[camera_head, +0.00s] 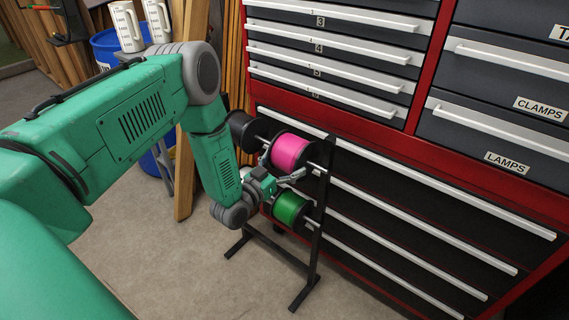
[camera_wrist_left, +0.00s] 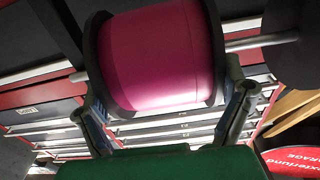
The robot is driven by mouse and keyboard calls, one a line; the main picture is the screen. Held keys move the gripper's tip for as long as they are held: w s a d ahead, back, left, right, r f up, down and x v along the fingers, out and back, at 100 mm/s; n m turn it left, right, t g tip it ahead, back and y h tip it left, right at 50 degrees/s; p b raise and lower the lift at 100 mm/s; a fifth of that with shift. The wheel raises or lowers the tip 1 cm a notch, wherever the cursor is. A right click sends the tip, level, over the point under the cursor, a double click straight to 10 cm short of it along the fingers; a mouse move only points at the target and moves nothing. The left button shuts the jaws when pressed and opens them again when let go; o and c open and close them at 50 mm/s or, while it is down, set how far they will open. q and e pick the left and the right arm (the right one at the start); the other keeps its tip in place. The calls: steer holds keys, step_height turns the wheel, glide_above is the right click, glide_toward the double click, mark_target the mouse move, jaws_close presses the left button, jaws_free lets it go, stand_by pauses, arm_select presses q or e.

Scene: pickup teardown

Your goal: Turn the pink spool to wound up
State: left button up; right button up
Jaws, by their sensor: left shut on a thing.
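The pink spool (camera_head: 290,152) has black flanges and sits on the upper rod of a black rack (camera_head: 318,225) in front of the red tool cabinet. My left gripper (camera_head: 277,181) is at the near lower side of the spool. In the left wrist view the pink spool (camera_wrist_left: 155,55) fills the upper middle, with a finger of my left gripper (camera_wrist_left: 162,100) beside each black flange. The gripper is shut on the spool. The spool's far side is hidden. My right gripper is not in view.
A green spool (camera_head: 289,207) hangs just below the gripper, and a dark spool (camera_head: 244,131) is to the left on the upper rod. The tool cabinet drawers (camera_head: 420,190) stand close behind the rack. Wooden planks (camera_head: 184,172) and a blue bin (camera_head: 105,45) are at left.

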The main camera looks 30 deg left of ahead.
arm_select(q)
steer(key=o, duration=0.9)
steer(key=shift+f, duration=0.15)
steer(key=shift+c, duration=0.2)
steer(key=shift+w, duration=0.15)
steer(key=shift+a, duration=0.1)
steer(key=s+a+f, duration=0.1)
steer(key=s, duration=1.1)
steer(key=shift+w, duration=0.1)
